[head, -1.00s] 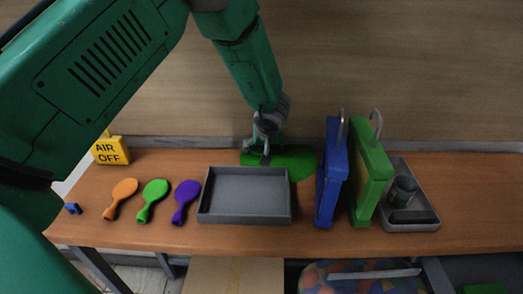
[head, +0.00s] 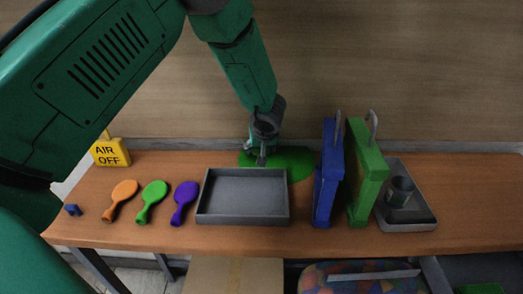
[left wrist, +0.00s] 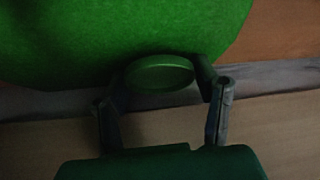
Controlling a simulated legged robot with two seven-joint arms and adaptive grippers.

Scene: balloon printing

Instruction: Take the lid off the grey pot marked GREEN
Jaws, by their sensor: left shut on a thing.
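My left gripper (head: 262,156) is low over the green round mat (head: 298,160) at the back of the table. In the left wrist view its fingers (left wrist: 163,95) are shut on a round, flat green disc (left wrist: 160,74) that looks like a lid. The disc is against or just over the mat; which, I cannot tell. A grey pot (head: 400,190) stands in the grey tray (head: 410,226) at the right, far from the gripper. No marking on it can be read. My right gripper is not in view.
A grey open tray (head: 243,218) lies in front of the mat. A blue upright block (head: 327,180) and a green one (head: 368,185), each with a hook, stand between mat and pot.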

